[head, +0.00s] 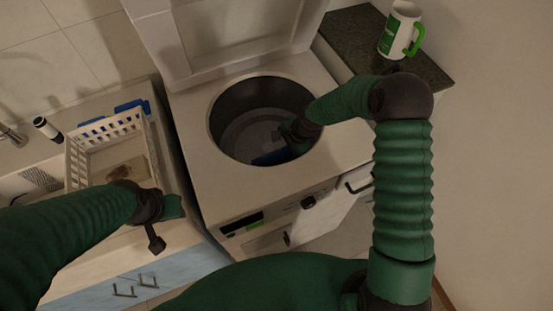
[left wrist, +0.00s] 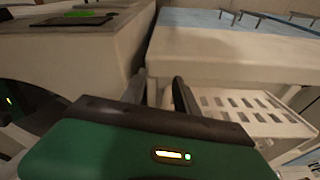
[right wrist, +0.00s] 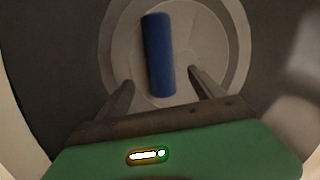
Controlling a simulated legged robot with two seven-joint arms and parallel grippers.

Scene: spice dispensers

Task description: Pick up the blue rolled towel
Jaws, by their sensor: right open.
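The blue rolled towel (head: 270,158) lies inside the round drum (head: 228,140) of the top-opening washing machine, partly hidden by my right gripper in the head view. In the right wrist view the towel (right wrist: 158,50) stands out lengthwise against the pale drum bottom, between the two fingers and beyond their tips. My right gripper (head: 290,140) reaches down into the drum; its fingers (right wrist: 160,78) are apart with nothing held. My left gripper (head: 160,232) is by the counter left of the machine; its fingers (left wrist: 159,77) are a little apart and empty.
The washing machine's lid (head: 235,40) stands open behind the drum. A white basket (head: 90,140) sits on the counter to the left, near a faucet (head: 12,135). A white mug with a green handle (head: 398,32) stands on the dark counter (head: 350,32) at the right.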

